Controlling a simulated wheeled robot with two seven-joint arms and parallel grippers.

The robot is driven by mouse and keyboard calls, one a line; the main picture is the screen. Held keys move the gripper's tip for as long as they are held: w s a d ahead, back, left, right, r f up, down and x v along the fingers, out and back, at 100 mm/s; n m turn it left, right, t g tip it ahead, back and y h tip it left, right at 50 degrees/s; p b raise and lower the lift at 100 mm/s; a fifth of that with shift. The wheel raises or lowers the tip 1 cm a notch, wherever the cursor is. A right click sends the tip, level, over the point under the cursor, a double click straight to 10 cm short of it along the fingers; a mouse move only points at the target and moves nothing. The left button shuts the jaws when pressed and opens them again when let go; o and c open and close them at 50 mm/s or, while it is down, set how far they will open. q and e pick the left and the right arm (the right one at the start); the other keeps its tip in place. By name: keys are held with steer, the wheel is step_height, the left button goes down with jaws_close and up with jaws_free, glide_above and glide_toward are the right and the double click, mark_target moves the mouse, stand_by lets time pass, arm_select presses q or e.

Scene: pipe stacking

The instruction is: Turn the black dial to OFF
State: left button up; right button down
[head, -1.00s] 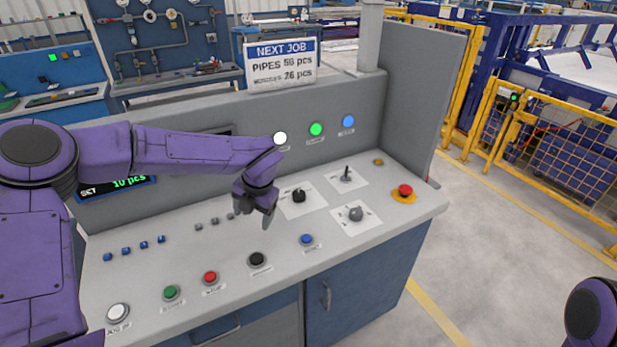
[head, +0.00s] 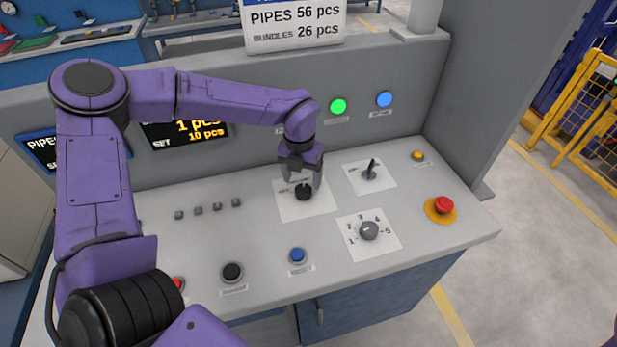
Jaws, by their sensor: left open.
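The black dial (head: 304,193) sits on a white label plate (head: 300,211) on the sloped grey console top. Its pointer setting and the label text are too small or covered to read. My left gripper (head: 303,183) is directly above the dial, pointing down, with its open fingers at the dial's top. I cannot tell whether the fingers touch it. The gripper hides the upper part of the dial and plate. My right gripper does not show.
Right of the dial are a black lever switch (head: 370,172), a grey numbered knob (head: 369,231), a red emergency button (head: 443,206) and a small yellow button (head: 417,156). A blue button (head: 297,256) and a black button (head: 232,272) lie in front. A grey panel (head: 512,90) stands at the right.

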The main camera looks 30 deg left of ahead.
mark_target(306, 186)
arm_select(q)
steer(key=shift+s+a+f, duration=0.1)
steer(key=shift+s+f, duration=0.8)
steer(key=shift+s, duration=0.05)
steer(key=w+f, duration=0.2)
steer(key=w, duration=0.1)
steer(key=shift+w+f, duration=0.15)
steer(key=shift+f, duration=0.25)
steer(key=shift+w, duration=0.1)
steer(key=shift+s+r, duration=0.3)
steer(key=shift+s, duration=0.25)
steer(key=c, duration=0.9)
steer(key=shift+p, duration=0.3)
steer(key=shift+c, duration=0.8)
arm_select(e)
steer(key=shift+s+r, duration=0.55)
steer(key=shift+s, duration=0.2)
